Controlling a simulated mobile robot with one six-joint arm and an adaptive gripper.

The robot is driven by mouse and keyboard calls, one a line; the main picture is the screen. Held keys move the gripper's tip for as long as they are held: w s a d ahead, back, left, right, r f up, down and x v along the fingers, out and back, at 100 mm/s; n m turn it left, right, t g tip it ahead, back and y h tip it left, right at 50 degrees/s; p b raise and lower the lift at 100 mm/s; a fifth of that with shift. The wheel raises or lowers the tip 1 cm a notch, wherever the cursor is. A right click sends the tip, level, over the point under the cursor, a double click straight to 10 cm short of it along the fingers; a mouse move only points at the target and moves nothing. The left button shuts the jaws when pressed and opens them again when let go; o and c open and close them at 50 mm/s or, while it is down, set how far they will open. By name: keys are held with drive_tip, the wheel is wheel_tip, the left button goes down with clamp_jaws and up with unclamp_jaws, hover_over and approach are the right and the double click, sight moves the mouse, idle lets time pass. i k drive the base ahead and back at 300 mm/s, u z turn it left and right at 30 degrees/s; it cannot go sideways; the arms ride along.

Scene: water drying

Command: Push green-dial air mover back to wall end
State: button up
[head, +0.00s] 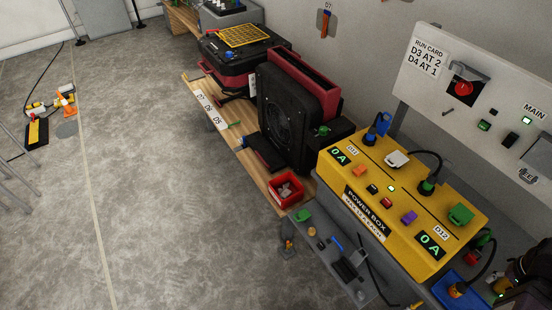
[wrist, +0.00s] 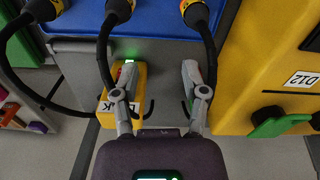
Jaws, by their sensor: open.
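The air mover (head: 285,115) is a black fan housing with a dark red back. It stands on the wooden board along the wall in the head view. A green dial (head: 323,130) shows on its right side. My gripper (wrist: 158,82) is open in the wrist view, with its fingers apart and nothing held between them. A yellow block (wrist: 125,88) with a partly hidden label is behind the left finger. The gripper is by the power box end, well apart from the air mover. The air mover is not in the wrist view.
A yellow power box (head: 400,200) with cables and coloured switches stands right of the air mover. A red bin (head: 286,190) is on the board's near end. A second red-black machine with a yellow grille (head: 243,36) stands farther back. The grey floor (head: 160,190) left of the board is largely clear.

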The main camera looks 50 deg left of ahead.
sight(294, 99)
drive_tip(key=z, duration=0.2)
drive_tip(key=k, duration=1.2)
drive_tip(key=u, duration=2)
drive_tip(key=i, duration=0.5)
drive_tip(key=z, duration=0.3)
